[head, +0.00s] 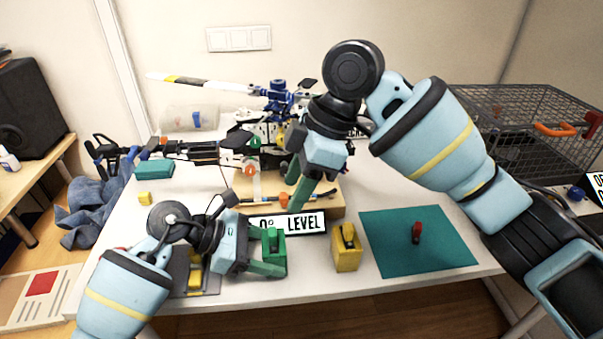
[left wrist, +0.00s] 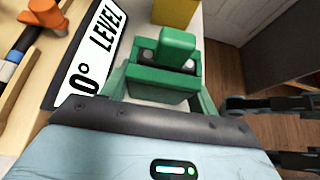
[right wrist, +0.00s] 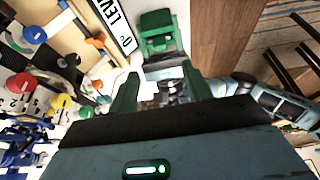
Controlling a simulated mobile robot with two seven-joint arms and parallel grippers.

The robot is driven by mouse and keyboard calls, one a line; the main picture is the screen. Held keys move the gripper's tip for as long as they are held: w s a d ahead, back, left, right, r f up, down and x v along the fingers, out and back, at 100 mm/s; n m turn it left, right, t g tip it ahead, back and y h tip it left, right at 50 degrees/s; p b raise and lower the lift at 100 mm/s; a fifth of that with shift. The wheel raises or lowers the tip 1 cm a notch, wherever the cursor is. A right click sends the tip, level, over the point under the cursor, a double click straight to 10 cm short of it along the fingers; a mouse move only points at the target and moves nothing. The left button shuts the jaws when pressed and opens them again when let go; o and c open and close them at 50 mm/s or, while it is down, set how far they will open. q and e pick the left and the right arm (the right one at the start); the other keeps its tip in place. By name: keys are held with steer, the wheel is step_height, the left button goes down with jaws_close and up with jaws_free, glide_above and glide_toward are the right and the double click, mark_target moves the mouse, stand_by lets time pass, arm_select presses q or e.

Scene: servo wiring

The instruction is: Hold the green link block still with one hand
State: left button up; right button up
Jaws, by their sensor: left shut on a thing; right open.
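The green link block (head: 275,244) stands near the table's front edge, just in front of the "0° LEVEL" sign. My left gripper (head: 264,258) is shut on it from the left; in the left wrist view the block (left wrist: 160,88) sits between the two green fingers. A raised green piece shows on the block's top. My right gripper (head: 312,190) is open and empty, above and behind the block, over the wooden board. In the right wrist view the block (right wrist: 156,42) lies beyond the open fingers, apart from them.
A yellow block (head: 346,256) stands right of the green one. A teal mat (head: 447,252) with a red item (head: 416,232) lies farther right. The "0° LEVEL" sign (head: 308,223) and wooden board (head: 240,187) are behind. A model helicopter (head: 277,92) fills the back.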

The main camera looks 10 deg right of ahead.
mark_target(273, 231)
steer(key=x, duration=1)
steer(key=shift+a+f, duration=0.1)
steer(key=shift+c, duration=0.3)
jaws_close()
steer(key=shift+r, duration=1.7)
stand_by(0.4)
steer(key=shift+r, duration=1.85)
arm_select(q)
steer(key=o, duration=1)
steer(key=shift+o, duration=0.2)
